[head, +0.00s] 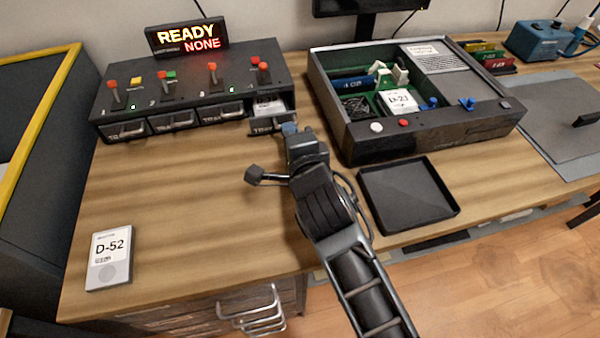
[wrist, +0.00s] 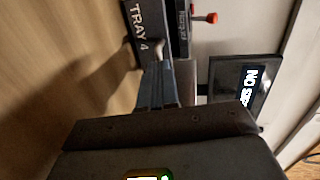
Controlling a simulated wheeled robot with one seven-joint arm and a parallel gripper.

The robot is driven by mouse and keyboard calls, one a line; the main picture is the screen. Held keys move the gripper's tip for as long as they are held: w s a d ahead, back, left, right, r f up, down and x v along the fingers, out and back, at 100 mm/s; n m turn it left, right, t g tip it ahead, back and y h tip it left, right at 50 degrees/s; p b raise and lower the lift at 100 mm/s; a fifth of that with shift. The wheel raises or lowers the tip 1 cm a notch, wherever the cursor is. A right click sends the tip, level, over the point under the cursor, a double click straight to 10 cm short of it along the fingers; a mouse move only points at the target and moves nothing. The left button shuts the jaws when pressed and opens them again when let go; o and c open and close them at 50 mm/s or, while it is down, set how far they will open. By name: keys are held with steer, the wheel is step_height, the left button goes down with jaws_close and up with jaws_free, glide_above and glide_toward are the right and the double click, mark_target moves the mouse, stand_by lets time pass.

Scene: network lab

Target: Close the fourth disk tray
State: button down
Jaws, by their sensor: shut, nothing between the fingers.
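The dark disk bay (head: 180,95) stands at the back left with its trays in a row. The fourth tray (head: 265,124), rightmost, is pulled out toward me, and a labelled disk (head: 267,105) lies in it. The other three trays look flush. My gripper (head: 289,128) is shut and empty at the right end of the fourth tray's front. In the wrist view the shut fingers (wrist: 157,68) reach the tray front marked TRAY 4 (wrist: 140,32), close by its handle (wrist: 157,46). I cannot tell whether they touch it.
An open equipment case (head: 345,135) stands right of the bay, close to my gripper. A shallow empty black tray (head: 408,192) lies in front of it. A disk marked D-52 (head: 109,258) lies at the front left. The wooden table (head: 180,200) between is clear.

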mark_target(284, 114)
steer(key=b+x, duration=0.1)
steer(key=x, duration=0.1)
steer(key=b+x, duration=0.1)
steer(key=x, duration=0.1)
steer(key=r+b+x, duration=0.1)
steer(key=x, duration=0.1)
steer(key=shift+w+r, duration=0.2)
steer(key=shift+w, duration=0.15)
steer(key=shift+w+r, duration=0.1)
steer(key=shift+r, duration=0.2)
